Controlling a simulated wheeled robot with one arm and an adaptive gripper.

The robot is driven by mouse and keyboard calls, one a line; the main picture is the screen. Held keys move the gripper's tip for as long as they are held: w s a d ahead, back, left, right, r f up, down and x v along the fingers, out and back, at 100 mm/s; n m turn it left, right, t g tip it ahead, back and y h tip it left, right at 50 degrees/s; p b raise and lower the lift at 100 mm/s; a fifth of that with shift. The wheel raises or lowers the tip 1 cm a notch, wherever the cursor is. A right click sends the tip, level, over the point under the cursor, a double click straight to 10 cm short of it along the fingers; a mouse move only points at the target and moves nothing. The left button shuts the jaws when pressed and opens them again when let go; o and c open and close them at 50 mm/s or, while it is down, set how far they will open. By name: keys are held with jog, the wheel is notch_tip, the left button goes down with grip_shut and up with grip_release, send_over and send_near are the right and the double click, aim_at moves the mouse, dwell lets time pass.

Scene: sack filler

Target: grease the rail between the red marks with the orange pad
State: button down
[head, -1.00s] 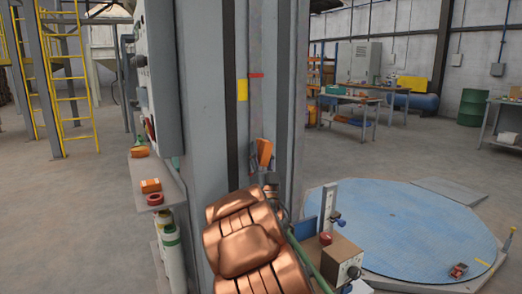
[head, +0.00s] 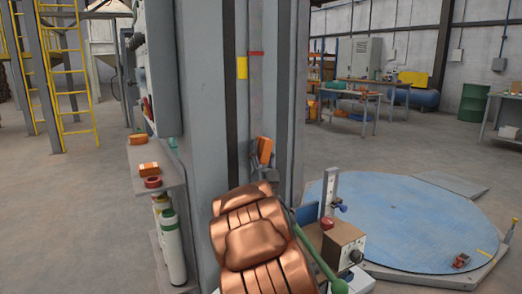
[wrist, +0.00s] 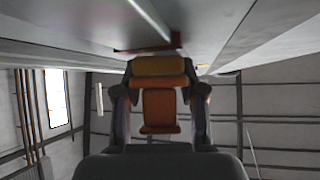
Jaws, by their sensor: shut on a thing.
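The rail (head: 256,95) runs vertically down the grey column. One red mark (head: 256,53) crosses it high up, beside a yellow plate (head: 242,68). No second red mark shows in the head view. The orange pad (head: 265,150) is in front of the rail, well below that mark. My gripper (head: 265,169) is shut on it. In the wrist view the pad (wrist: 159,110) sits between both fingers, its yellowish end (wrist: 160,66) close to the rail surface. A red mark (wrist: 150,46) shows just beyond that end; I cannot tell which one. Contact between pad and rail is unclear.
A side shelf (head: 165,182) on the column's left holds an orange box (head: 148,168) and a red ring (head: 153,182). Floor at left is clear.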

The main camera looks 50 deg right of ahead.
aim_at(258, 46)
jog(key=shift+f+b, duration=0.4)
jog(key=shift+f, duration=0.2)
jog(key=shift+a+r+p, duration=0.1)
jog(key=shift+r+p, duration=1.3)
jog(key=shift+r, duration=2.95)
jog(key=shift+r+p, duration=0.8)
jog(key=shift+r, duration=2.25)
jog(key=shift+r+p, duration=1.25)
jog(key=shift+r, duration=5)
jog(key=shift+s+f+b, duration=0.1)
jog(key=shift+f+b, duration=3.35)
jog(key=shift+f, duration=3.5)
